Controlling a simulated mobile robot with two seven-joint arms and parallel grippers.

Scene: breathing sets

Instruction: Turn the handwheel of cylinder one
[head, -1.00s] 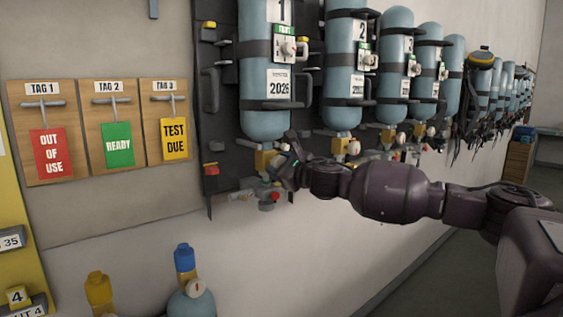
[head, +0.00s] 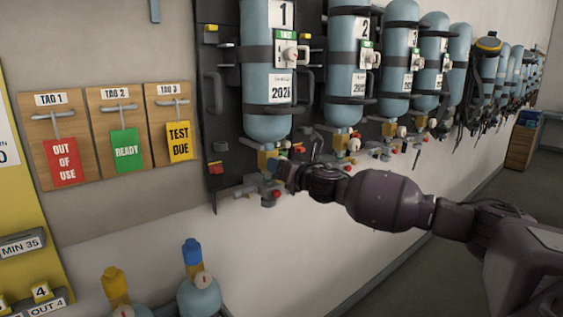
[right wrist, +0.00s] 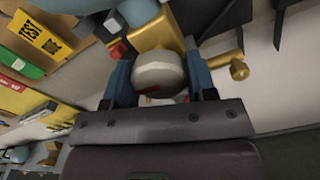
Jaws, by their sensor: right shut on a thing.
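Cylinder one (head: 267,122), light blue and marked 1, hangs upright on the dark wall panel. Below it is its brass valve (head: 265,157), which also shows in the right wrist view (right wrist: 158,36). The handwheel (right wrist: 158,72), a pale round knob with a red mark, sits between the blue-grey fingers of my right gripper (right wrist: 160,85). The gripper is shut on it. In the head view my right gripper (head: 282,170) is at the valve below the cylinder and hides the handwheel. My left gripper is not in view.
Cylinder two (head: 345,105) and several more hang to the right. Tags on hooks, among them the yellow TEST DUE tag (head: 180,140), hang to the left. Two cylinders, one with a blue top (head: 192,257), stand below. A brass fitting (right wrist: 238,70) juts out beside the right finger.

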